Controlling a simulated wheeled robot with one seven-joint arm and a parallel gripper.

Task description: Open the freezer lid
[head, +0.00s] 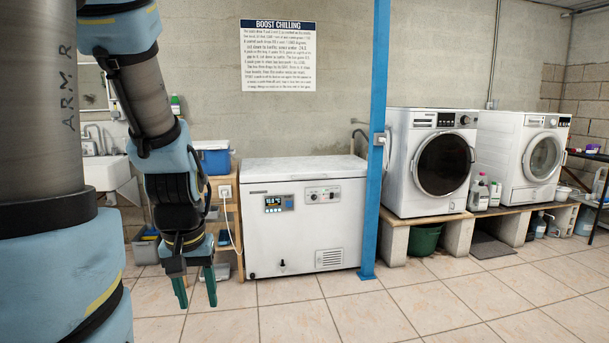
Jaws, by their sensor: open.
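The white chest freezer (290,245) stands on the floor against the back wall, near the middle of the head view. Its front has a small display, a knob panel and a vent. Its flat white lid (303,168) lies closed on top. My gripper (195,292) hangs to the left of the freezer in the picture, with green fingers pointing down. The fingers are apart, and nothing shows between them. It is lower than the lid and appears nearer to me than the freezer.
A blue post (377,140) rises at the freezer's right side. Two washing machines (432,160) stand on a block plinth further right. The tiled floor (400,305) in front is clear.

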